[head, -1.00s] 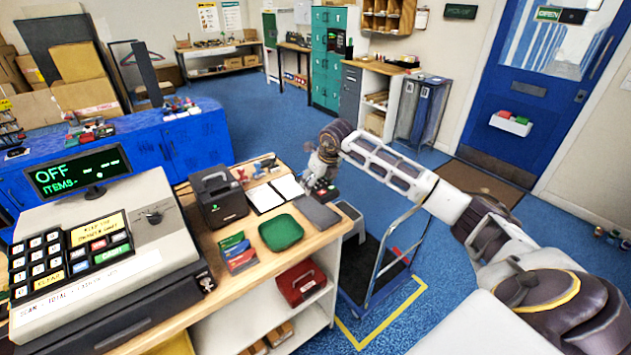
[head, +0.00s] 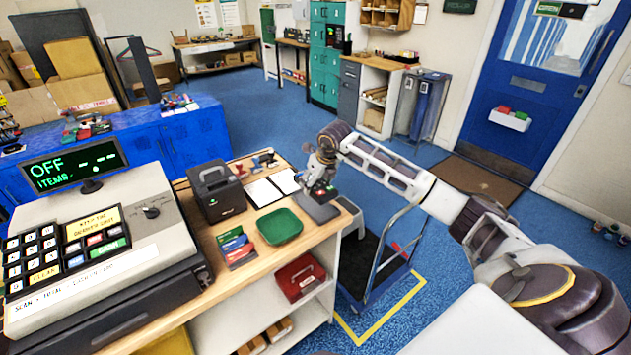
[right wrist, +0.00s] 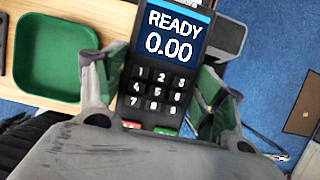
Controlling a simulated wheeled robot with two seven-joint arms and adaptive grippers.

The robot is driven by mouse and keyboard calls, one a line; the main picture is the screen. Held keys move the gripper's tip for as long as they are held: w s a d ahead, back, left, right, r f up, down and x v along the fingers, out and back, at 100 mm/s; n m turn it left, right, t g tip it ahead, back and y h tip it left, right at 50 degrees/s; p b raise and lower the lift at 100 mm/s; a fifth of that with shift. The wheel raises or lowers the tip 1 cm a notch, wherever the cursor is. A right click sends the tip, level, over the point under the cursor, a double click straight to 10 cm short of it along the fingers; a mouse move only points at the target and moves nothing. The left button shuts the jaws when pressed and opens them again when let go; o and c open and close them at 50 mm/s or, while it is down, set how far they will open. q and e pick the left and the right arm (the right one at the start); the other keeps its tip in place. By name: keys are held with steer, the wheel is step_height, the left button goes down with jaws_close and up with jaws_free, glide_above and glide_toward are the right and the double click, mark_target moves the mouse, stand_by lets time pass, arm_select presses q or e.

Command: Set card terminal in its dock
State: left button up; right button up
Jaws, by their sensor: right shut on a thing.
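The card terminal (right wrist: 165,85) is dark with a keypad and a lit screen reading READY 0.00. My right gripper (right wrist: 155,92) is shut on it, with a finger at each side. In the head view my right gripper (head: 324,180) holds the terminal (head: 322,194) at the counter's right edge, over a flat dark grey piece (head: 317,209) that looks like the dock. Part of this grey piece (right wrist: 228,38) shows behind the terminal in the right wrist view. I cannot tell whether the two touch. My left gripper is out of view.
A green tray (head: 279,227), colored cards (head: 236,248), white sheets (head: 262,192) and a black box (head: 217,193) are on the counter. The cash register (head: 110,250) fills the left front. A hand cart (head: 375,262) stands on the floor right of the counter.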

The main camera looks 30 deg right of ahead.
steer(key=shift+f+b, duration=0.7)
steer(key=shift+f, duration=0.95)
steer(key=shift+f+b, duration=0.95)
steer(key=shift+f, duration=0.4)
steer(key=o, duration=1)
steer(key=shift+c, duration=0.2)
